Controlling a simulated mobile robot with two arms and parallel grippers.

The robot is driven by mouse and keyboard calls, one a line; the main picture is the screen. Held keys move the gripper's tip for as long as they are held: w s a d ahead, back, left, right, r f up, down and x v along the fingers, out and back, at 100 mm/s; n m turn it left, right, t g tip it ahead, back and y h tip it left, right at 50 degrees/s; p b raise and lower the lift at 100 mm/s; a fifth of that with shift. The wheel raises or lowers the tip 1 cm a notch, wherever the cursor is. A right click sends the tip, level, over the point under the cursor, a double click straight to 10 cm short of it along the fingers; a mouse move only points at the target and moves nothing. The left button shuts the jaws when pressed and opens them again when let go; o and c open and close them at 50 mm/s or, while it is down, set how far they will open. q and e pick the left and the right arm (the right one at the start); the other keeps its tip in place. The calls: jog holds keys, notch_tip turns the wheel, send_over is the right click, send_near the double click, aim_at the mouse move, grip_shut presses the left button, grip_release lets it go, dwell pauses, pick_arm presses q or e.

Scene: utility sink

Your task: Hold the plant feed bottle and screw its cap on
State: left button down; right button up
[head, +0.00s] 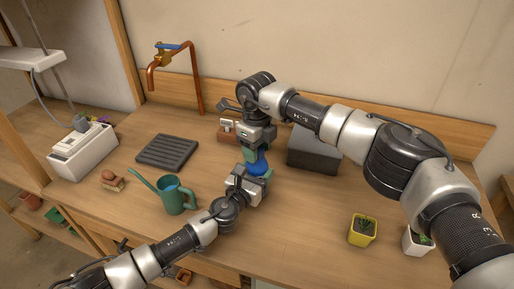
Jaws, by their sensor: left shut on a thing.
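The plant feed bottle (259,158) is a blue shape in the middle of the bench, largely covered by my two grippers. My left gripper (257,172) comes in from the lower left and is shut on the bottle. My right gripper (257,148) points down from above, right over the bottle's top. The cap cannot be made out; the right gripper hides that spot. Whether the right gripper's fingers are open or shut does not show.
A green watering can (175,195) stands left of my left gripper. A dark slatted tray (168,150) lies behind it. A grey box (313,150) stands right of the grippers. A yellow plant pot (362,231) is at front right. A copper tap (176,70) rises behind.

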jog(key=shift+o, duration=0.9)
jog(key=shift+r, duration=2.3)
jog(key=shift+c, duration=0.2)
notch_tip(320, 180, up, 4)
jog(key=n, duration=0.3)
jog(key=shift+f+n, duration=0.25)
jog(key=shift+n, duration=0.15)
jog(key=shift+f, duration=4.05)
